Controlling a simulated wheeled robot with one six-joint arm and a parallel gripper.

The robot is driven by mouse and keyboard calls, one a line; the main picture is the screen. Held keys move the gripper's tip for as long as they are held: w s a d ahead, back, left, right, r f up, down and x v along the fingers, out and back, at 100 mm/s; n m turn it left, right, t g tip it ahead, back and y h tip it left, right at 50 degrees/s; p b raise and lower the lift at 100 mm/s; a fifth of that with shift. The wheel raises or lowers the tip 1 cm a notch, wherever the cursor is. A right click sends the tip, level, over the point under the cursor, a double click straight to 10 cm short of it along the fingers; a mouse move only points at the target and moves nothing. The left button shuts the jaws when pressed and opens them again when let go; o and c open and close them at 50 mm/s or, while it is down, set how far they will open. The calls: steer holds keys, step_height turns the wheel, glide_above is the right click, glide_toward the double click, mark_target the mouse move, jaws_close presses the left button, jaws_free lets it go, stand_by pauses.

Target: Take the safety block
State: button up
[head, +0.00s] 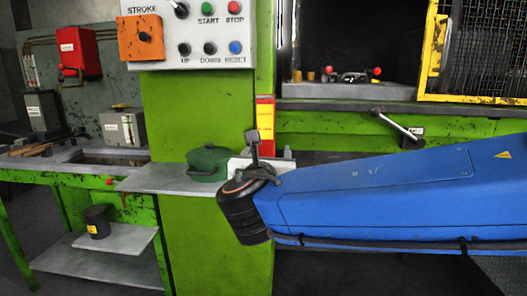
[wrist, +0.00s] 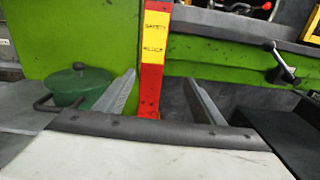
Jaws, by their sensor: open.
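The safety block (wrist: 153,55) is an upright red bar with yellow labelled patches. In the wrist view it stands against the green press, in the upper middle. In the head view the safety block (head: 265,122) shows on the right side of the green column, just above my wrist, which hides its lower end. My gripper (wrist: 165,95) is open, with one grey finger on each side of the block's lower part in the wrist view. The fingers are not seen pressing on it. I cannot tell how deep the block sits between them.
A green lidded pot (head: 208,163) stands on a grey shelf (head: 160,180) just left of my gripper. A lever (head: 398,125) sticks out on the right. The control panel (head: 188,32) is above. A dark can (head: 97,221) stands on a low shelf at the left.

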mark_target(267, 139)
steer(key=w, duration=1.2)
steer(key=shift+a+r, duration=0.2)
steer(key=shift+a, duration=0.15)
steer(key=w, duration=0.5)
steer(key=shift+w+a+f, duration=0.15)
steer(key=shift+f, duration=0.15)
steer(key=shift+c, duration=0.5)
jaws_close()
